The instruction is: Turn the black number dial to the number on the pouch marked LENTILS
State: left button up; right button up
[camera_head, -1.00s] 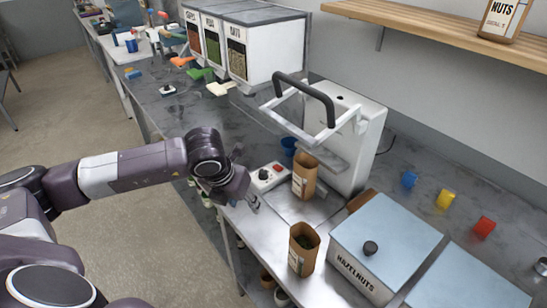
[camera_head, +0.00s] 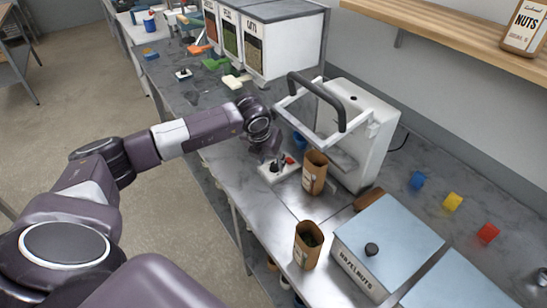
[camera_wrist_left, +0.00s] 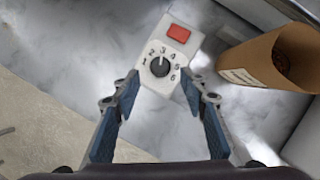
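The black number dial (camera_wrist_left: 160,67) sits on a white control box (camera_wrist_left: 187,55) with a red button (camera_wrist_left: 179,33). Numbers 1 to 6 run around the dial, and its pale mark appears to point near 3. In the head view the box (camera_head: 279,172) is on the bench in front of the white press. My left gripper (camera_wrist_left: 157,88) is open, its fingertips apart on either side of the dial, holding nothing. One brown pouch (camera_head: 315,172) stands beside the box and another (camera_head: 308,246) stands nearer the front. Their label words are not readable. My right gripper is out of view.
The white press (camera_head: 365,145) with its dark handle stands behind the box. A bin marked HAZELNUTS (camera_head: 385,240) is at the right. Blue, yellow and red blocks (camera_head: 453,201) lie farther right. Dispensers (camera_head: 270,45) stand at the back.

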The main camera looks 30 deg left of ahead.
aim_at(274, 164)
pick_arm(q)
jog(key=shift+w+a+f+p, duration=0.1)
jog(key=shift+w+f+p, duration=0.8)
jog(key=shift+f+p, duration=0.05)
jog(key=shift+w+f, duration=0.1)
jog(key=shift+f, duration=0.3)
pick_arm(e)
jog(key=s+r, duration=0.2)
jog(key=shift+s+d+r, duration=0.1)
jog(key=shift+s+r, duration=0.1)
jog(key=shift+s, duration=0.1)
